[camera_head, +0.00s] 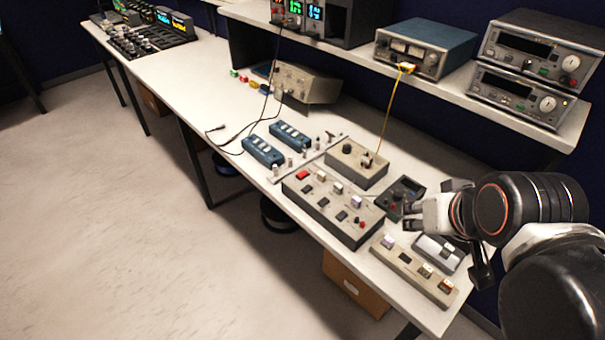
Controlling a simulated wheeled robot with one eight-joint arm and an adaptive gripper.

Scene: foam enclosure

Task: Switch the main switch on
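A grey control box (330,222) lies on the bench. It has a red rocker switch (303,175) at its upper left, several pale switches and small dark and red controls. Other switch boxes are near: a long beige strip with switches (402,267) and a small dark box (403,190). I cannot tell from labels which switch is the main one, nor its position. My gripper (408,216) comes in from the right, above the bench between the grey box and the dark box. Its two fingertips look apart with nothing between them. It hides part of the bench behind it.
A beige box with a yellow cable (352,167) stands behind the grey box. Two blue modules (275,142) lie to the left. A shelf (470,95) with instruments overhangs the back of the bench. The bench's front edge runs close to the grey box.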

